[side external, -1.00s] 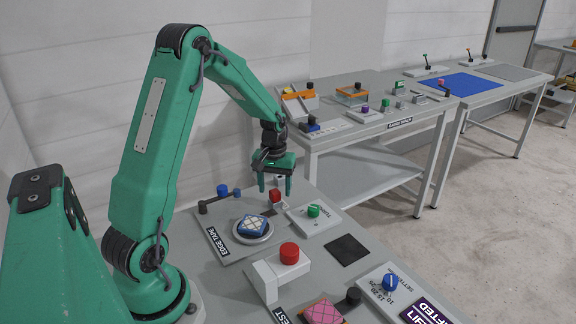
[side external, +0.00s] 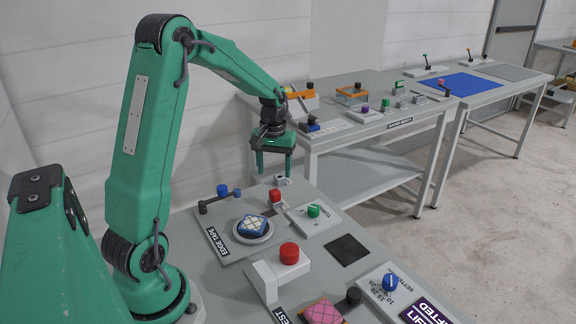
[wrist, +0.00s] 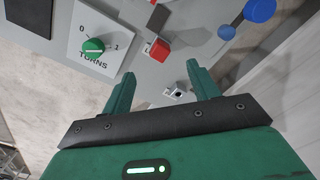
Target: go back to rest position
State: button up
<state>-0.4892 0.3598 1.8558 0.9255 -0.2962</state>
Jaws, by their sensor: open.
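My green gripper (side external: 274,164) hangs from my arm above the back edge of the near table, with its fingers pointing down. Its two fingers are apart with nothing between them. In the wrist view my gripper (wrist: 160,85) also shows open and empty. Below it a red block (side external: 275,195) stands on the table, apart from the fingers; it also shows in the wrist view (wrist: 159,50). A green knob (side external: 313,211) on the white turns plate (side external: 301,223) is nearby.
A blue patterned piece (side external: 252,225) rests on a round disc beside a crank with a blue knob (side external: 222,190). A red button (side external: 289,253) tops a white bracket. The grey bench (side external: 345,152) stands behind my gripper. A black square (side external: 346,250) lies bare.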

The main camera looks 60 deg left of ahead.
dwell(0.4)
jog(key=s+d+r+m+t, duration=0.3)
jog(key=s+d+r+m, duration=0.15)
jog(key=d+r, duration=0.65)
jog(key=s+d+r+m+t, duration=0.2)
jog(key=s+d+m, duration=0.2)
jog(key=s+d, duration=0.5)
jog(key=shift+s+d+r+t, duration=0.15)
jog(key=shift+s+d+t, duration=0.15)
jog(key=shift+s, duration=1)
jog(key=shift+m, duration=0.25)
